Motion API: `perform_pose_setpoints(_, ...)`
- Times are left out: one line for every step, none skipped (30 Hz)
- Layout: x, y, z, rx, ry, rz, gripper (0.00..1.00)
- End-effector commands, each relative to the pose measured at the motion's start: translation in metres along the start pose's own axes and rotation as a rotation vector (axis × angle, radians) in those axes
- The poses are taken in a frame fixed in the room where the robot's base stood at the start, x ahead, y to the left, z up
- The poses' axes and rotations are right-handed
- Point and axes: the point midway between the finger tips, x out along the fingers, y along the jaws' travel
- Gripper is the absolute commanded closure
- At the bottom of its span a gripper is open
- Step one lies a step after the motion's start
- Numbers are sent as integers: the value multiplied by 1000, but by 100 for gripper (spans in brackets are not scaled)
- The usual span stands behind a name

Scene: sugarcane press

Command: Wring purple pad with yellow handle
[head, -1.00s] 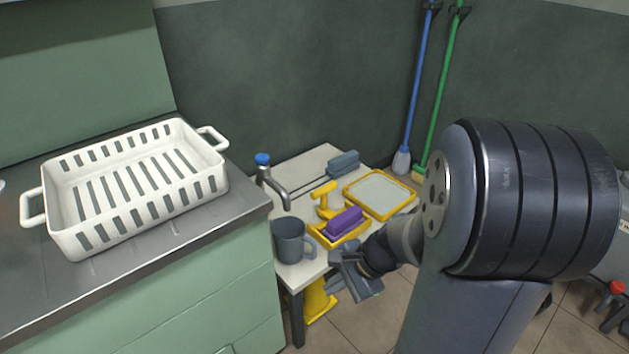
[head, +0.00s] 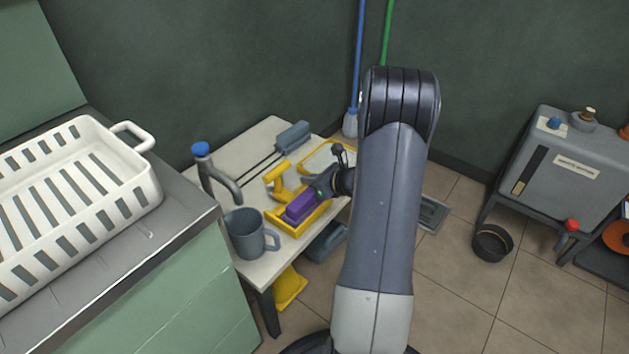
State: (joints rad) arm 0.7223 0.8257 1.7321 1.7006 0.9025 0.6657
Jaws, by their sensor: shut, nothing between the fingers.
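The purple pad (head: 299,206) lies in a yellow tray (head: 289,229) on the small table. The yellow handle (head: 281,181) stands up at the back left of the tray, next to the pad. My gripper (head: 318,188) is shut and empty, at the right end of the pad and above the tray's right side. I cannot tell whether it touches the pad. It hides part of the tray's right end.
A grey mug (head: 243,235) and a tap with a blue knob (head: 215,176) stand left of the tray. A white basket (head: 78,180) sits on the left counter.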

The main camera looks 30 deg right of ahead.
Motion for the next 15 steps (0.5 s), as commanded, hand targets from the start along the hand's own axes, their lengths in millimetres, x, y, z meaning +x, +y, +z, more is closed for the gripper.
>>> perform_pose_setpoints(15,1,-2,-2,-1,4,100)
perform_pose_setpoints(21,1,-3,-3,-1,4,100)
perform_pose_setpoints(30,2,-3,-4,0,5,100)
perform_pose_setpoints(36,1,-3,-3,0,4,100)
perform_pose_setpoints(42,1,-2,-4,-1,3,100)
perform_pose_setpoints(50,2,-2,-4,0,4,100)
perform_pose_setpoints(55,1,-2,-4,0,4,100)
perform_pose_setpoints(59,1,1,-5,-1,3,100)
perform_pose_setpoints(65,1,3,-5,-1,3,100)
perform_pose_setpoints(69,1,5,-5,-1,2,100)
perform_pose_setpoints(72,1,6,-5,-2,2,100)
perform_pose_setpoints(76,1,7,-4,-1,1,100)
perform_pose_setpoints(79,1,8,-3,0,1,100)
perform_pose_setpoints(81,1,9,-3,0,1,100)
perform_pose_setpoints(83,0,10,-3,0,0,100)
